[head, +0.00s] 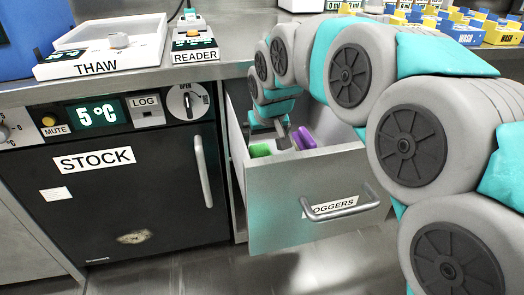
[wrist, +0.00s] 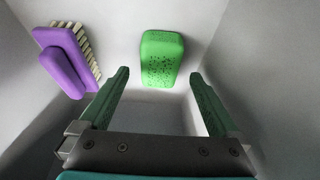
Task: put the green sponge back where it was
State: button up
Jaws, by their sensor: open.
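The green sponge (wrist: 161,58) lies inside the open drawer, against its pale floor or wall; I cannot tell which. In the head view the sponge (head: 259,150) shows as a small green patch behind the drawer front. My gripper (wrist: 160,88) is open, with its two dark green fingers apart and nothing between them. The sponge is beyond the fingertips, roughly centred between them and apart from both. In the head view my gripper (head: 283,135) reaches down into the drawer (head: 290,205), and its fingertips are hard to make out.
A purple brush (wrist: 66,62) with pale bristles lies left of the sponge in the wrist view; it also shows in the head view (head: 304,138). Drawer walls stand close on both sides. The STOCK fridge (head: 110,190) is shut. Above are the THAW tray (head: 105,45) and READER (head: 195,45).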

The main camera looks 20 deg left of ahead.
jog(key=v, duration=0.8)
dwell(0.9)
